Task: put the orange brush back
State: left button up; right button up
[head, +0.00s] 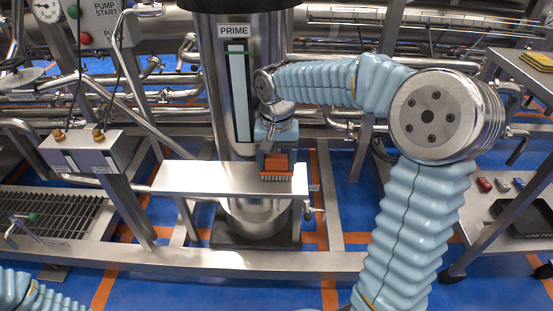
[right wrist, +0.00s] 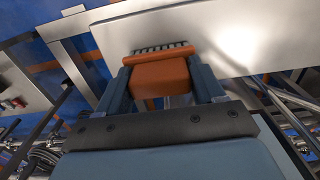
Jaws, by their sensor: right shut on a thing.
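The orange brush (head: 277,164) has an orange block body and a row of dark bristles. My right gripper (head: 276,155) is shut on it, with the bristles pointing down at the right part of a steel shelf (head: 200,177) in front of the PRIME column. In the right wrist view the brush (right wrist: 160,76) sits between the two blue-grey fingers of my right gripper (right wrist: 165,85), its bristles over the bright shelf plate (right wrist: 215,30). I cannot tell whether the bristles touch the plate. My left gripper is out of view; only some of my left arm shows at the bottom left.
The steel PRIME column (head: 205,80) stands behind the shelf. A small valve handle (head: 309,211) is below the shelf's right end. A side table at right carries small coloured items (head: 502,184) and a black tray (head: 522,219). A grey box (head: 82,150) stands at left.

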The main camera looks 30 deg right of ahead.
aim_at(276, 157)
jog(key=shift+f, duration=0.15)
jog(key=o, duration=1)
jog(key=shift+r, duration=0.3)
notch_tip(276, 157, up, 12)
jog(key=p, duration=0.1)
jog(key=shift+f, duration=0.1)
